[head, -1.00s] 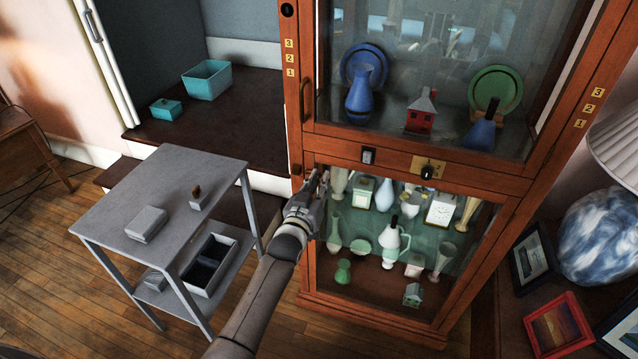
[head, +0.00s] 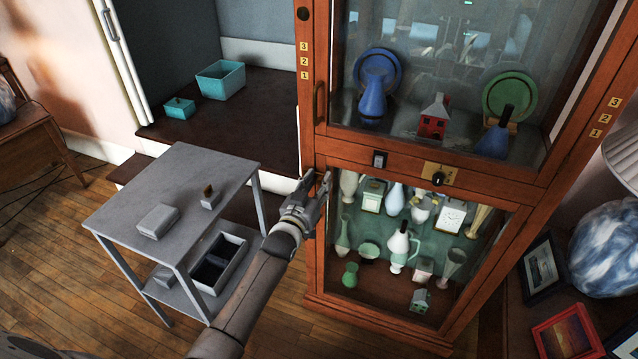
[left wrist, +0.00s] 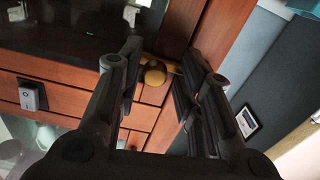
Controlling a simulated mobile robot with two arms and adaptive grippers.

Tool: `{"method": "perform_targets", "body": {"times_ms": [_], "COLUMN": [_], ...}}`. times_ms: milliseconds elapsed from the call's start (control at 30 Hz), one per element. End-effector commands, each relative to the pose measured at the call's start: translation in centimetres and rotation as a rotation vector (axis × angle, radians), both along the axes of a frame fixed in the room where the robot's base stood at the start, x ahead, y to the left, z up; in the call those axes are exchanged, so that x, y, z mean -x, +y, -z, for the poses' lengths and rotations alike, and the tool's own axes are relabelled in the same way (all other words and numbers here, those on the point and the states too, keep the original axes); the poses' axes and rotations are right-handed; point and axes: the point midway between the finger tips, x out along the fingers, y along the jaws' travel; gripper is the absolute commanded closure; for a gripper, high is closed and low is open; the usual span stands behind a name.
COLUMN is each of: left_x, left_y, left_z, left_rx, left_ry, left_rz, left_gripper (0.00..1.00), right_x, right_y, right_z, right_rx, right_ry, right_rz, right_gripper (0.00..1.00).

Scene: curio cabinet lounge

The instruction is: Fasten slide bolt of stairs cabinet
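The tall wooden cabinet (head: 312,120) has a glass upper door and a glass-fronted lower section. In the left wrist view, a round brass knob (left wrist: 154,73) on a short brass bar, apparently the slide bolt, sits on the cabinet's wood between the fingers. My left gripper (head: 316,181) is at the cabinet's left front post, just below the upper door's corner, and hides the bolt in the head view. In the left wrist view the left gripper (left wrist: 163,78) is open, one finger on each side of the knob; contact cannot be told. My right gripper is not in view.
A rocker switch (head: 380,160) and a dark dial (head: 438,178) are on the cabinet's middle rail. A grey side table (head: 180,190) with small boxes stands left of my arm. A lamp and picture frames are at the right. Wooden floor shows at the lower left.

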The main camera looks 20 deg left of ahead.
Motion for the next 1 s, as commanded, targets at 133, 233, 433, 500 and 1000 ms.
{"method": "perform_targets", "body": {"times_ms": [133,233,433,500,1000], "left_x": [-0.1,-0.1,0.0,0.2,6.6], "left_y": [0.2,0.1,0.1,0.1,0.4], "left_z": [-0.1,-0.1,-0.2,-0.1,0.0], "left_rx": [0.000,0.000,0.000,0.000,0.001], "left_ry": [-0.001,-0.002,-0.003,-0.003,0.001], "left_rz": [-0.002,-0.002,-0.001,-0.001,-0.003], "left_gripper": [0.59,0.59,0.59,0.59,0.59], "right_x": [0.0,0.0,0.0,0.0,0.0], "right_y": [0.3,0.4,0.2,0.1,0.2], "right_z": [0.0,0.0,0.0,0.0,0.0], "right_rx": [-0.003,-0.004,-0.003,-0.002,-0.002], "right_ry": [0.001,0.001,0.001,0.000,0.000], "right_rz": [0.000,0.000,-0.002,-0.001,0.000], "right_gripper": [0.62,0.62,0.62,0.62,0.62]}}
